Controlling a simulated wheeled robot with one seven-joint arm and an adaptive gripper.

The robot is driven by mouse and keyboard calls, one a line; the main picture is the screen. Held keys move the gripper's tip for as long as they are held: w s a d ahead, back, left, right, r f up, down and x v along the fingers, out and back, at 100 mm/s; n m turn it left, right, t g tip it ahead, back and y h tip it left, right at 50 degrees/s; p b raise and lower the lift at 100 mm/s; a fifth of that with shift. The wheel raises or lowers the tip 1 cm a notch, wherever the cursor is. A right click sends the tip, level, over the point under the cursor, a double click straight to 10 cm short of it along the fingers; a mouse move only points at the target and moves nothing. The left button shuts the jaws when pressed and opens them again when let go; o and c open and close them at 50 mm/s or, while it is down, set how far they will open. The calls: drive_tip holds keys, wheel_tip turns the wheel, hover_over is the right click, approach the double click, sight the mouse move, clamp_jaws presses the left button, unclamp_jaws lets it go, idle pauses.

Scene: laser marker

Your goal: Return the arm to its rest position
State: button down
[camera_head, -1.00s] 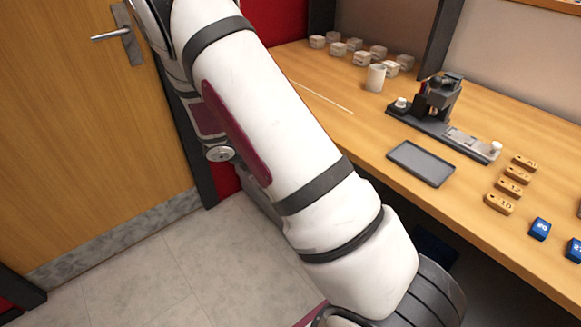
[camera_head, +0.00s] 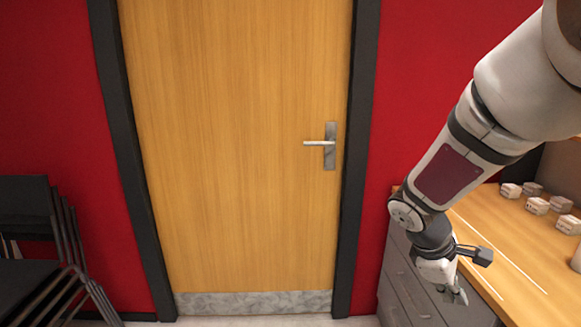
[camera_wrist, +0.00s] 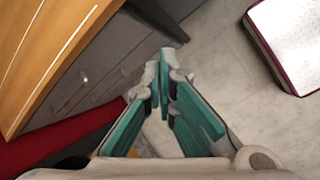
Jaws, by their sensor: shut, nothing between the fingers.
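My arm reaches down from the upper right in the head view. My gripper (camera_head: 459,296) hangs at its lower end, pointing down, beside the front of the desk drawers. In the wrist view my gripper (camera_wrist: 165,68) shows its teal-padded fingers converging at the tips, shut with nothing held. Below the fingers is grey floor. No rest position is marked in the views.
The wooden desk (camera_head: 510,247) with grey drawers (camera_head: 403,270) stands close on the right, with several small pale blocks (camera_head: 537,205) on top. A closed wooden door (camera_head: 235,150) is ahead. Stacked dark chairs (camera_head: 35,240) stand at left.

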drive_tip(key=s+a+r+m+t+y+p, duration=0.2)
drive_tip(key=s+a+r+m, duration=0.3)
drive_tip(key=s+r, duration=0.4)
drive_tip(key=s+a+r+m+t+y+p, duration=0.1)
drive_tip(key=s+a+r+m+y+p, duration=0.2)
drive_tip(key=s+a+r, duration=0.4)
drive_tip(key=s+r+m+y, duration=0.1)
drive_tip(key=s+m, duration=0.1)
drive_tip(key=s, duration=0.4)
drive_tip(key=shift+s+a+r+t, duration=0.3)
drive_tip(key=shift+s+r+t, duration=0.05)
drive_tip(key=shift+t, duration=0.05)
